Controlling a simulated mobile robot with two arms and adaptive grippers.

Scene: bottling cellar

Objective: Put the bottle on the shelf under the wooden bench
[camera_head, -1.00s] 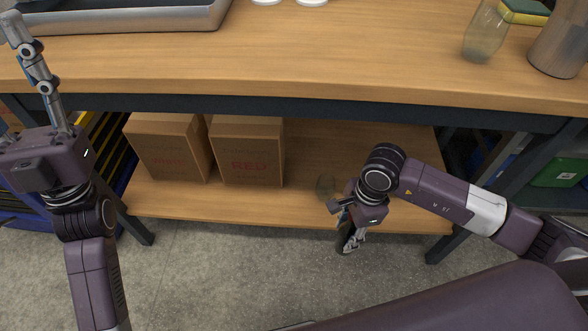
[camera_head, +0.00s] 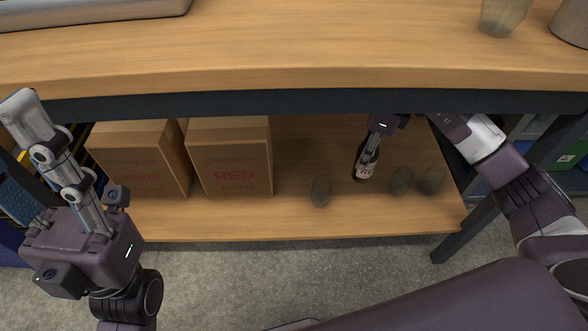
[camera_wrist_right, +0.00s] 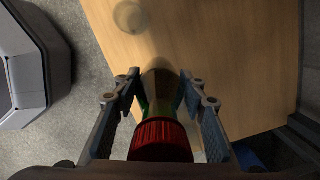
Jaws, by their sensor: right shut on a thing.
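The dark bottle (camera_head: 364,172) has a pale label and hangs neck-up, slightly tilted, over the right part of the lower shelf (camera_head: 270,228). I cannot tell whether its base touches the shelf. My right gripper (camera_head: 372,143) reaches in under the top of the wooden bench (camera_head: 300,65) and is shut on the bottle's neck. In the right wrist view, the red-capped bottle (camera_wrist_right: 160,140) sits between the two finger pads of the gripper (camera_wrist_right: 160,78). My left gripper (camera_head: 32,115) is at the far left, in front of the bench, with nothing visible in it; its opening is unclear.
Two cardboard boxes (camera_head: 232,160) fill the shelf's left part. A glass (camera_head: 320,192) stands left of the bottle, and two more glasses (camera_head: 401,180) stand close on its right. A dark beam (camera_head: 300,103) runs above the shelf. The shelf's front strip is bare.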

